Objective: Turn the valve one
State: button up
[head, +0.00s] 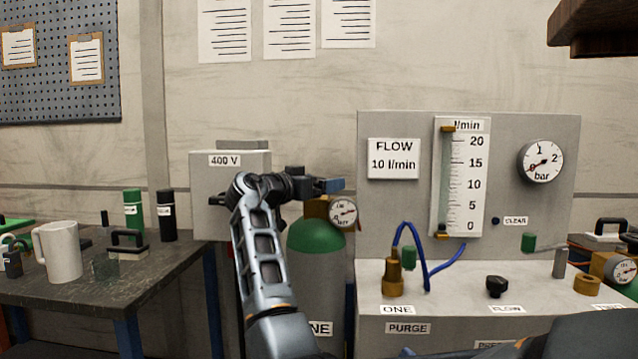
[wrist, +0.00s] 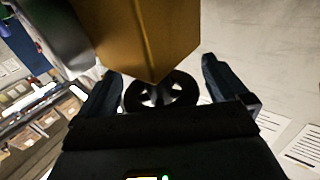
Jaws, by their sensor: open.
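A gas cylinder with a green shoulder (head: 316,240) stands left of the grey panel. Its label ends in "NE"; my arm covers the start. On top sits a brass valve body (head: 317,208) with a round gauge (head: 343,212). My gripper (head: 328,186) is just above this brass body. In the wrist view the black spoked handwheel (wrist: 160,95) lies between my two open fingers, with a gap on each side. The brass body (wrist: 145,35) fills the top of that view and covers part of the wheel. In the head view I cannot make out the wheel behind my gripper.
A grey panel (head: 400,215) with flow tube and gauge (head: 541,161) rises right of the cylinder. Its ledge bears a brass fitting (head: 393,275) with a blue hose and a black knob (head: 496,285). A grey 400 V box (head: 205,195) is behind my arm; a workbench (head: 100,288) is left.

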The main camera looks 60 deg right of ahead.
jog(key=c, duration=1)
jog(key=shift+o, duration=0.2)
jog(key=shift+n+t, duration=0.8)
jog(key=shift+t, duration=0.4)
jog(key=n+t+p, duration=0.1)
jog(key=t, duration=0.1)
jog(key=n+t+p, duration=0.1)
jog(key=n+t, duration=0.1)
jog(key=shift+w+r+t, duration=0.15)
jog(key=shift+t, duration=0.25)
jog(key=shift+w+n+t+p, duration=0.1)
jog(key=shift+n+t+p, duration=0.35)
jog(key=shift+t, duration=0.35)
jog(key=o, duration=1)
jog(key=shift+c, duration=0.2)
